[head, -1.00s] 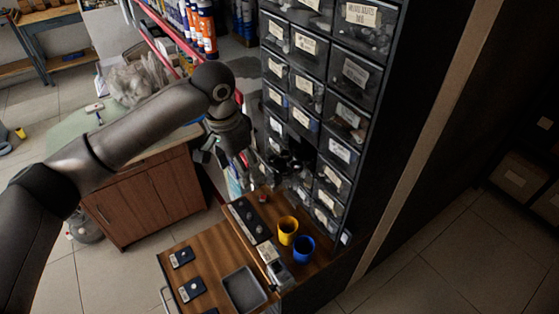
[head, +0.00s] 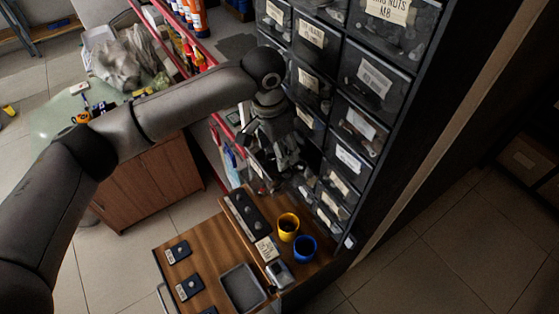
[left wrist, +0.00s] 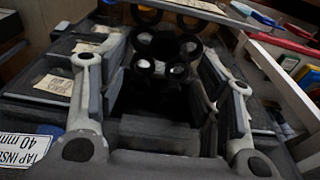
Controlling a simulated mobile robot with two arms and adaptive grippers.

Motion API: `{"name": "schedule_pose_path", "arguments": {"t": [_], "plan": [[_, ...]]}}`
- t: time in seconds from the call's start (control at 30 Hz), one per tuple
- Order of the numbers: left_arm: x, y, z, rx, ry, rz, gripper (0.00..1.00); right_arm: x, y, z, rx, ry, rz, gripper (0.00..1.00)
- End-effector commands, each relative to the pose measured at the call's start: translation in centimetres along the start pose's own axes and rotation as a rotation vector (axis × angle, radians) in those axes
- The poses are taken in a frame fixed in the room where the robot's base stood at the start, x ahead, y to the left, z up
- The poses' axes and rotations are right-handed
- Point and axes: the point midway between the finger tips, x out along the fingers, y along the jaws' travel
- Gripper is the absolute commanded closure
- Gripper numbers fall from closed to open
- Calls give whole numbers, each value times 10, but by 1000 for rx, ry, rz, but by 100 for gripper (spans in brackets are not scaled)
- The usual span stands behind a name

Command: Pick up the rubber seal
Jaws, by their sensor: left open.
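Several black rubber rings, which look like the rubber seals (left wrist: 146,14), sit at the top middle of the left wrist view, in what seems to be a dark open drawer or bin. Some have pale centres. My left gripper (left wrist: 160,88) is open and empty, its two fingers apart with the rings just beyond and between the tips. In the head view my left gripper (head: 285,152) is at the face of the drawer cabinet (head: 345,130) and hides the seals there. I cannot tell whether a finger touches a ring. My right gripper is not in view.
Below the gripper is a wooden worktop (head: 213,255) with a yellow cup (head: 288,228), a blue cup (head: 305,249), a grey tray (head: 242,287) and a dark strip (head: 246,215) holding small parts. A red-edged shelf (head: 180,60) stands left of the cabinet. Labelled drawers surround the gripper.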

Motion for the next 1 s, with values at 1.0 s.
{"name": "schedule_pose_path", "arguments": {"t": [1.0], "plan": [[56, -4, 2, 0, 1, -1, 75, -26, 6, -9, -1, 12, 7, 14]]}}
